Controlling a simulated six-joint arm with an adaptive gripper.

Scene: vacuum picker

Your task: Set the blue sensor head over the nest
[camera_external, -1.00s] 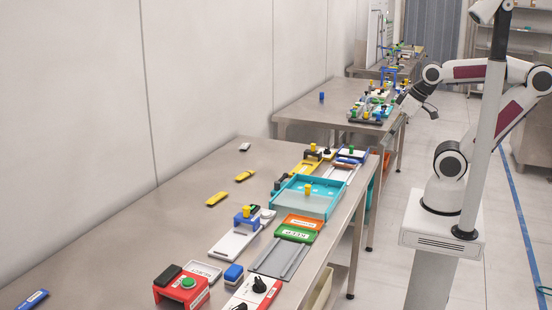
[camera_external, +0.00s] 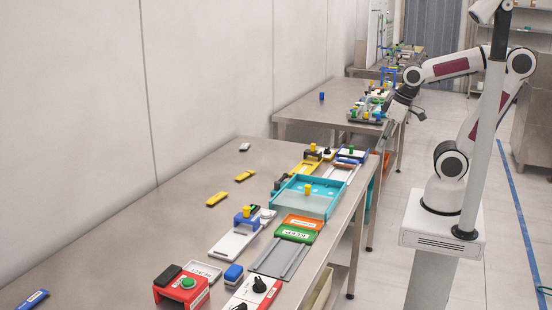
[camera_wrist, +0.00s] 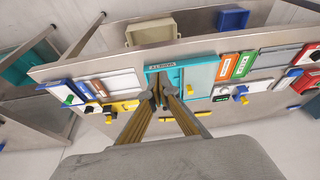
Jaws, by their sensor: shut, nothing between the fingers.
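The likeliest blue sensor head is a blue bridge-shaped piece with a yellow knob (camera_external: 246,217), standing on a white plate on the near bench. In the wrist view a small blue piece with a yellow knob (camera_wrist: 240,93) shows right of my fingers. I cannot tell for certain which part is the nest. My gripper (camera_external: 382,146) is shut and empty, above the far right end of the near bench and apart from the parts. In the wrist view my shut gripper (camera_wrist: 160,88) points at the teal tray (camera_wrist: 149,77) and hides part of it.
The teal tray (camera_external: 275,203) lies mid-bench, with orange and green labelled blocks (camera_external: 294,235) nearer. A red box with a green button (camera_external: 182,289) and a blue-capped block (camera_external: 233,274) stand at the front. Yellow pieces (camera_external: 217,199) lie left; the bench's left side is mostly clear.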

